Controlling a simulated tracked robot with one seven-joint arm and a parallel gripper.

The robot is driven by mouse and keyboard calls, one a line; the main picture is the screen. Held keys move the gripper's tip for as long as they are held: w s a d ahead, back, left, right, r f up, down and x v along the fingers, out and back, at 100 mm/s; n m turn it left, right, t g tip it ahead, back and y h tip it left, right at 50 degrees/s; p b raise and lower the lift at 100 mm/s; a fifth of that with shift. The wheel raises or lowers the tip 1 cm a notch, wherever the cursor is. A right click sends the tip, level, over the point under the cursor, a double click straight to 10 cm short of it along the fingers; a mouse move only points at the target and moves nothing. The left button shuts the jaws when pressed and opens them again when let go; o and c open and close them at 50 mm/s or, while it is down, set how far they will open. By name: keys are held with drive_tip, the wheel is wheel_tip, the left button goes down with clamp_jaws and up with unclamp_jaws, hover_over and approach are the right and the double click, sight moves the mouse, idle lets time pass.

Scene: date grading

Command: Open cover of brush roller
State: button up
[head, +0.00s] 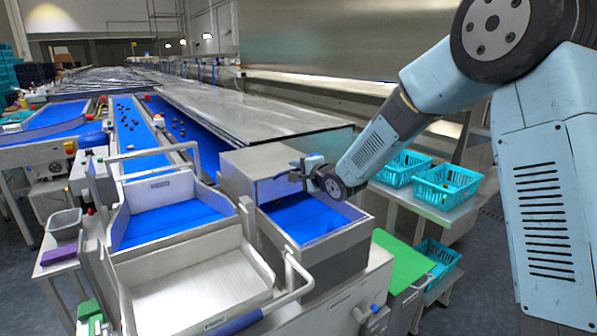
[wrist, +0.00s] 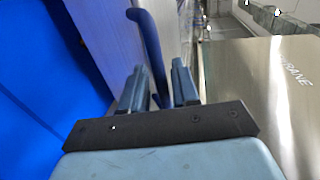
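The brush roller's cover appears to be the grey metal hood (head: 262,160) at the back of a steel box with a blue bed (head: 312,220). In the wrist view a pale panel (wrist: 108,30) stands beside the blue surface (wrist: 40,85), with a dark blue curved handle (wrist: 150,45) next to it. My gripper (head: 303,173) is at the hood's right front edge, above the blue bed. In the wrist view my gripper's two fingers (wrist: 160,88) are spread, with the handle's lower end between them and a gap on its right. Contact and the hinge are hidden.
A steel tray (head: 190,285) and a blue-bottomed tray (head: 170,217) stand left of the box. Teal baskets (head: 446,186) and a green mat (head: 403,258) lie to the right. A long steel top (head: 240,108) runs behind. A lettered steel surface (wrist: 265,85) fills the wrist view's right.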

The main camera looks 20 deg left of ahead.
clamp_jaws()
